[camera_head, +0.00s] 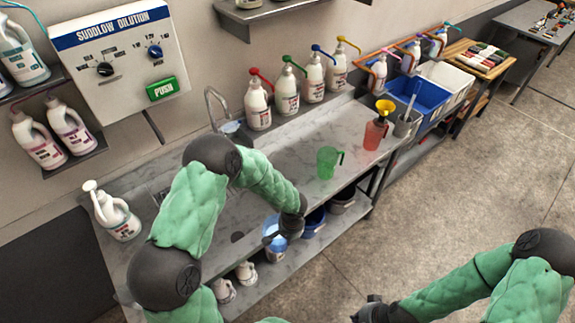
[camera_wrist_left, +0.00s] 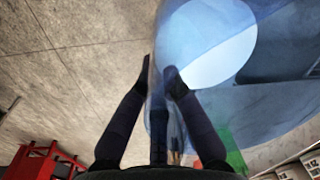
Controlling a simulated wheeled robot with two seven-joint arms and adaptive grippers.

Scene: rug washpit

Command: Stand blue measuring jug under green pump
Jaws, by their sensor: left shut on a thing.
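The blue measuring jug (camera_head: 272,242) is see-through and hangs in front of the counter's front edge in the head view. My left gripper (camera_head: 284,230) is shut on it. In the left wrist view the jug (camera_wrist_left: 225,60) fills the upper right, with part of it between the fingers (camera_wrist_left: 158,80). The bottle with the green pump (camera_head: 287,92) stands on the ledge at the back of the counter, between the red-pump and blue-pump bottles. My right gripper (camera_head: 368,309) is at the bottom edge of the head view, away from the counter; its fingers are not clear.
A green jug (camera_head: 328,163) stands on the steel counter (camera_head: 300,148), in front of the pump bottles. Dark buckets (camera_head: 313,220) sit on the lower shelf.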

